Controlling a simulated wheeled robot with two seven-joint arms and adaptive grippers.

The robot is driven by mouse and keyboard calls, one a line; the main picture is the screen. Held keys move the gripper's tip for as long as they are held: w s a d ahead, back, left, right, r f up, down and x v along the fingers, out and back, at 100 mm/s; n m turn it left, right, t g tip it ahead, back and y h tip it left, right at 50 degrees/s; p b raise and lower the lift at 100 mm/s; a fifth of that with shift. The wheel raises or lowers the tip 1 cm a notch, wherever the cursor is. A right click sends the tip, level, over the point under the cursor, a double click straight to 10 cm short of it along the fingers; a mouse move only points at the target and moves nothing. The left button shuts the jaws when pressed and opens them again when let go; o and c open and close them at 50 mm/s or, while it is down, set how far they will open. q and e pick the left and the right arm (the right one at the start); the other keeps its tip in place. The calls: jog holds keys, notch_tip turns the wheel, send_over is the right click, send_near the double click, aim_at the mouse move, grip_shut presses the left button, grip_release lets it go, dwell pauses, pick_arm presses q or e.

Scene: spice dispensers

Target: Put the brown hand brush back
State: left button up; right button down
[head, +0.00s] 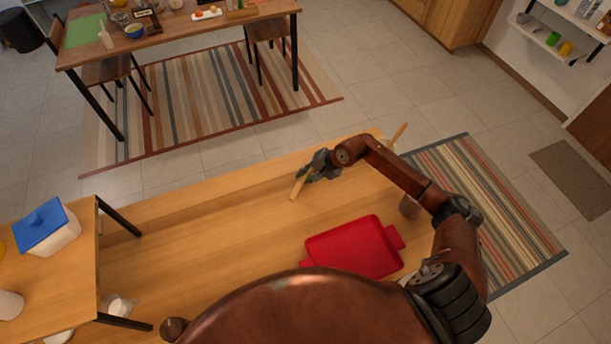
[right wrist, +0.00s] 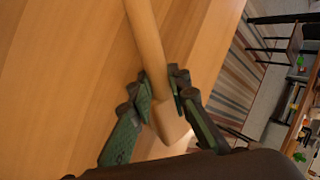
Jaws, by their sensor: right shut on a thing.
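My right gripper (head: 318,167) is over the far part of the wooden table, near its far edge. It is shut on a light brown wooden piece, which looks like the handle of the brown hand brush (head: 297,188). The piece tilts down to the left in the head view. In the right wrist view the brush (right wrist: 147,45) runs between the two dark green fingers (right wrist: 160,98) and its end shows past them. I see no bristles. My left gripper is not in view.
A red tray (head: 355,250) lies on the table (head: 220,240), nearer to me. A raised shelf at left bears a blue-lidded white container (head: 48,228). The table's middle is clear.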

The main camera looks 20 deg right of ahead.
jog(key=shift+f, duration=0.15)
jog(key=c, duration=1.8)
grip_release()
jog(key=shift+s+d+r, duration=0.1)
jog(key=shift+d+r, duration=0.1)
jog(key=shift+r, duration=0.25)
jog(key=v, duration=1.1)
jog(key=shift+s+r, duration=0.1)
jog(key=shift+s, duration=0.05)
